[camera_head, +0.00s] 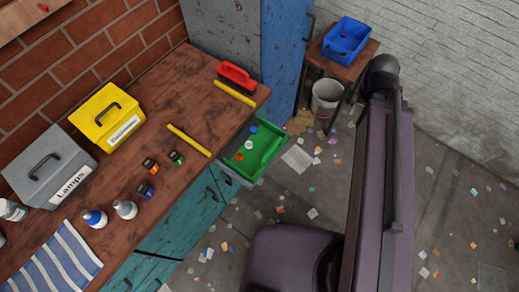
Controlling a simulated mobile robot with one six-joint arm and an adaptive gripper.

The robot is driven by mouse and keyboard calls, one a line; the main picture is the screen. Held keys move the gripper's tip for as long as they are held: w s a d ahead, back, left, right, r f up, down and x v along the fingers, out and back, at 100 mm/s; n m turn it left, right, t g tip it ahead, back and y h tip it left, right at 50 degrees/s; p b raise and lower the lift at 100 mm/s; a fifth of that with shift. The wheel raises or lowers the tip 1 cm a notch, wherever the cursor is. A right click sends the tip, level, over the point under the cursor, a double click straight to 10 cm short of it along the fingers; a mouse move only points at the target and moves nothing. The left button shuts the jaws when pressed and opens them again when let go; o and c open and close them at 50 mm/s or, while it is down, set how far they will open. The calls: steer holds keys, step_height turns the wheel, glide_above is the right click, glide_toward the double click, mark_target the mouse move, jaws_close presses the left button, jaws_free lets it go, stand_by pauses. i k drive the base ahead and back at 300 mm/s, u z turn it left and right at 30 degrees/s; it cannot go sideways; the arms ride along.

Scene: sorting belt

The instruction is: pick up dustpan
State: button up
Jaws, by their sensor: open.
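I cannot tell for sure which thing is the dustpan. A red object with a dark lower edge (236,74), like a hand brush or small dustpan, lies at the far right end of the wooden workbench (190,100). A green shallow tray-like piece (268,150) sits at the bench's right edge, over what looks like an open drawer. Small blue, white and orange round pieces lie in or on it. My gripper is not visible in this view.
Two yellow sticks (189,140) (234,93), a yellow box (106,117), a grey box (47,167), bottles and small jars stand on the bench. A blue cabinet (285,60) rises behind. A stool holds a blue bin (346,37) by a bucket (326,97). Litter dots the floor.

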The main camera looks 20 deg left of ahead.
mark_target(268, 139)
steer(key=z, duration=0.05)
steer(key=k, duration=1.65)
steer(key=u, duration=0.55)
steer(key=i, duration=0.35)
